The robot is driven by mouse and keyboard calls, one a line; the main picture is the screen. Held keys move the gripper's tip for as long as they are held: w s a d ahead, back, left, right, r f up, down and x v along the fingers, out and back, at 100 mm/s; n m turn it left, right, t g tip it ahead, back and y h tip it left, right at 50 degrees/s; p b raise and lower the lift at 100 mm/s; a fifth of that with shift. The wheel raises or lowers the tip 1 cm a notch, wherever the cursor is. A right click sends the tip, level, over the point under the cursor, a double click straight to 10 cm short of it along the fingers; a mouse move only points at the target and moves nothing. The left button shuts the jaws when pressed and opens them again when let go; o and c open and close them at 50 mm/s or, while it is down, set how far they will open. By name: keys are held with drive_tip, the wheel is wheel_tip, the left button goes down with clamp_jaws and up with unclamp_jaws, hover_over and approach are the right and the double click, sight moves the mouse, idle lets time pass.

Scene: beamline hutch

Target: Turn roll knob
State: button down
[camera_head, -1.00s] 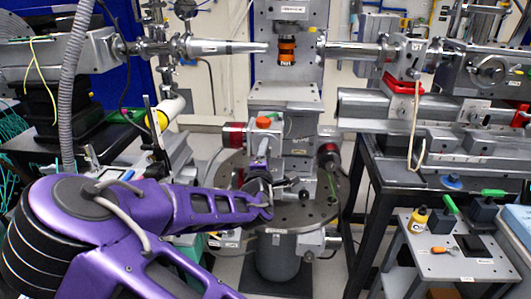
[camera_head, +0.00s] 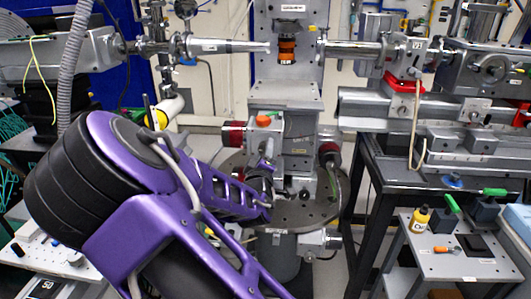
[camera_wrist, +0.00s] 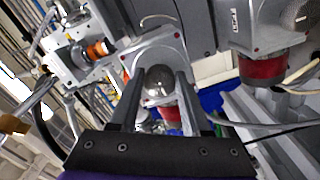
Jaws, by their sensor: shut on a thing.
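A rounded, shiny metal knob (camera_wrist: 158,82) shows between the two dark fingers of my gripper (camera_wrist: 158,92) in the wrist view; the fingers are on either side of it. I see no label naming it as the roll knob. In the head view, my gripper (camera_head: 265,160) reaches up to the front of the central grey stage stack (camera_head: 297,142), and the hand covers the knob there. An orange-topped part (camera_head: 264,121) stands just above my gripper; an orange cylinder (camera_wrist: 99,49) shows at upper left in the wrist view.
Red-banded motors (camera_head: 234,134) (camera_head: 329,149) flank the stage, above a round drilled plate (camera_head: 312,213). Beam pipes (camera_head: 222,46) (camera_head: 352,51) run in from both sides above. A small table (camera_head: 480,268) with a yellow bottle (camera_head: 419,218) and tools stands at lower right.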

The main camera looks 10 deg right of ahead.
drive_tip(key=shift+r, duration=0.15)
drive_tip(key=shift+c, duration=1.9)
unclamp_jaws()
drive_tip(key=shift+s, duration=0.1)
